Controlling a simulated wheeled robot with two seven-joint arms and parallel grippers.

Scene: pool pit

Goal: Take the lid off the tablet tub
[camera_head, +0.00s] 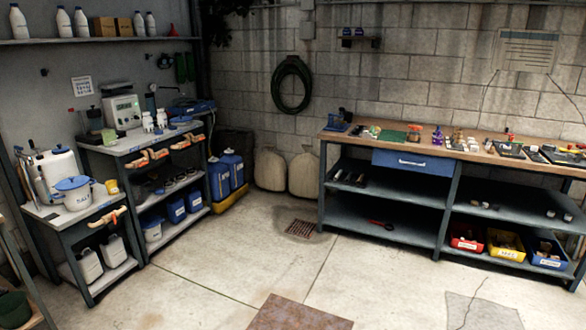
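A white tub (78,201) with dark lettering too small to read stands on the low bench at the left. It looks like the tablet tub. Its blue lid (72,183) sits on top of it, with a raised part in the middle. Neither of my grippers is in view.
The low bench (46,213) also holds a large white container (57,163) behind the tub and a small yellow cup (112,187) to its right. A taller bench with bottles stands behind. A long wooden workbench (400,139) lines the right wall. The concrete floor (235,260) between is mostly clear.

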